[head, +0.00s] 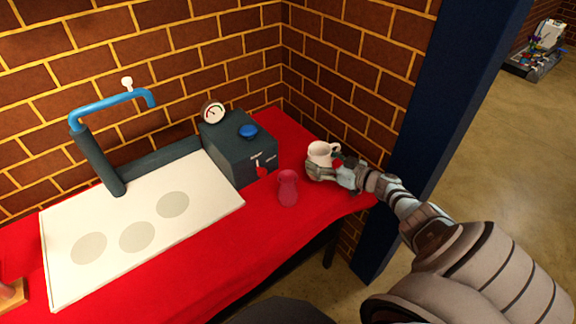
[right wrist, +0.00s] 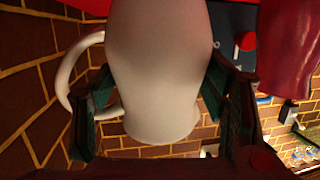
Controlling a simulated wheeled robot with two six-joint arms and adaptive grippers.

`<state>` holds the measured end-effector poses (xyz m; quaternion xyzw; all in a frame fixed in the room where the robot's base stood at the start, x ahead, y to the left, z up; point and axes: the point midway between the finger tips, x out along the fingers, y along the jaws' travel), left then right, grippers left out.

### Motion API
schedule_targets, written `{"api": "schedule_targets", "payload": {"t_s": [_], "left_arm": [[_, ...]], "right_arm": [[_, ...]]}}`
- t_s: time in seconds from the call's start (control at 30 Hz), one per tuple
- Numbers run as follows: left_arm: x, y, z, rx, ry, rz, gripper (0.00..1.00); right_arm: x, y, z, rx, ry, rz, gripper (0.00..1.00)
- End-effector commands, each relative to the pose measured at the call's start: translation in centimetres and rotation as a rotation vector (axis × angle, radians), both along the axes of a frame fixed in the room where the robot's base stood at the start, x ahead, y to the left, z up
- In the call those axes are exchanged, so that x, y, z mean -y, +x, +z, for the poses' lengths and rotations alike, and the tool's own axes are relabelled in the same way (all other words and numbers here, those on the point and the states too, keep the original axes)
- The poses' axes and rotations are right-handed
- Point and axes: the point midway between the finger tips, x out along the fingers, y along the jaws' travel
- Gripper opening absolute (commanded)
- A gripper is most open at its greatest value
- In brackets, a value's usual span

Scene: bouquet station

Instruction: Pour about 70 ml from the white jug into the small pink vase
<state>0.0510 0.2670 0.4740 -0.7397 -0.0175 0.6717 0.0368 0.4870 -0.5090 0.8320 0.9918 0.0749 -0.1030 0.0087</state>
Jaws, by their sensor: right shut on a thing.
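The white jug (head: 320,152) is at the right end of the red table in the head view and looks about upright. My right gripper (head: 326,170) is shut around its body. In the right wrist view the jug (right wrist: 158,60) fills the middle between the two dark fingers, with its handle to the left. I cannot tell whether its base touches the table. The small pink vase (head: 288,190) stands upright on the cloth, left of and nearer than the jug, apart from it. The vase also shows at the right edge of the wrist view (right wrist: 290,45). My left gripper is out of view.
A dark box (head: 238,152) with a gauge (head: 213,112) and blue knob stands behind the vase. A white board (head: 75,275) with grey circles and a blue spout (head: 112,102) lie left. A blue post (head: 445,120) and brick wall border the right end. Cloth around the vase is clear.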

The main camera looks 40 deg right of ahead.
Motion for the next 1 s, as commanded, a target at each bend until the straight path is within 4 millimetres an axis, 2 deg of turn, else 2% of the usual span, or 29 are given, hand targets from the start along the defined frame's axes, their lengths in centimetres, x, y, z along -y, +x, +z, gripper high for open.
{"api": "schedule_targets", "payload": {"t_s": [0.03,0.1,0.47,0.77,1.0], "left_arm": [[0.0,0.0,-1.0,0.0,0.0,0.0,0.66],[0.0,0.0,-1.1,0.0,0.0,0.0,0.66],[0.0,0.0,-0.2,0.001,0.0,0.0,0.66],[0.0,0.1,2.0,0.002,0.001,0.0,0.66],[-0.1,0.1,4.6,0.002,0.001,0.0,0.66]], "right_arm": [[0.3,-0.2,-0.7,0.006,0.002,0.009,0.18],[0.4,-0.5,-0.7,0.011,0.004,0.02,0.18],[0.3,-0.7,-0.1,0.01,-0.003,0.024,0.18],[-0.4,-0.8,0.8,0.004,-0.107,0.024,0.18],[-1.4,-0.8,1.7,-0.003,-0.258,0.026,0.18]]}}
